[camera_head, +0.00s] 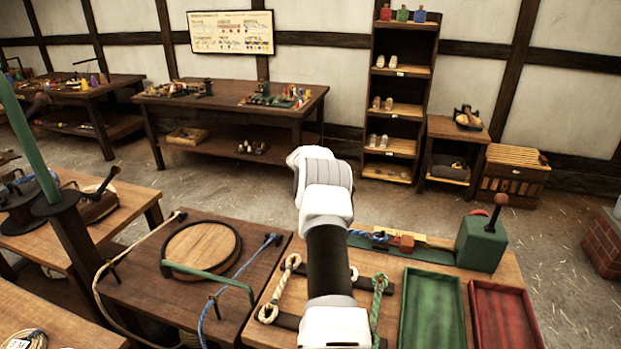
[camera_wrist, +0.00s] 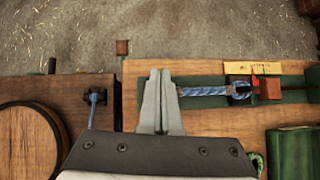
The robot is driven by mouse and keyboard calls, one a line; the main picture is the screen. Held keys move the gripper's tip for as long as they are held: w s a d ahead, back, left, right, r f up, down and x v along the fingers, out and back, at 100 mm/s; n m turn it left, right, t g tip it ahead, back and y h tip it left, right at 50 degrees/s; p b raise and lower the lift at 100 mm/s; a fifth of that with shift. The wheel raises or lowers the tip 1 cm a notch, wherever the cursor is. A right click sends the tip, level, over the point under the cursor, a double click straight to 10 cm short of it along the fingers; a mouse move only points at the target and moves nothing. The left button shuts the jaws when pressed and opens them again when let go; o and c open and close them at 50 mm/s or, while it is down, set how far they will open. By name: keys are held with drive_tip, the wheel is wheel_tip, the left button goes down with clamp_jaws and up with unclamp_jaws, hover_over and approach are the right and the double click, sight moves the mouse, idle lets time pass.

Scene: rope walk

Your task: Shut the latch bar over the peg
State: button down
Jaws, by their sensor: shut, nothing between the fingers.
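My gripper (camera_wrist: 160,73) is shut and empty in the wrist view, its two fingers side by side. In the head view my own arm hides it. Right of the fingertips, a blue rope (camera_wrist: 205,91) lies along a green bed (camera_head: 434,254) on the light wooden bench. The rope ends in an eye at a dark fitting, beside a red block (camera_wrist: 268,89). The red block also shows in the head view (camera_head: 403,243). I cannot tell clearly which small part is the latch bar or the peg, or how the bar stands. My fingers are apart from the rope and block.
A green housing (camera_head: 482,243) with a knobbed lever stands at the bed's right end. A green tray (camera_head: 432,308) and a red tray (camera_head: 505,314) lie in front. To the left, a darker bench holds a round wooden disc (camera_head: 202,249) and a green arm.

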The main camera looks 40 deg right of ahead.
drive_tip(key=v, duration=1.2)
drive_tip(key=shift+b, duration=0.4)
drive_tip(key=shift+r, duration=0.1)
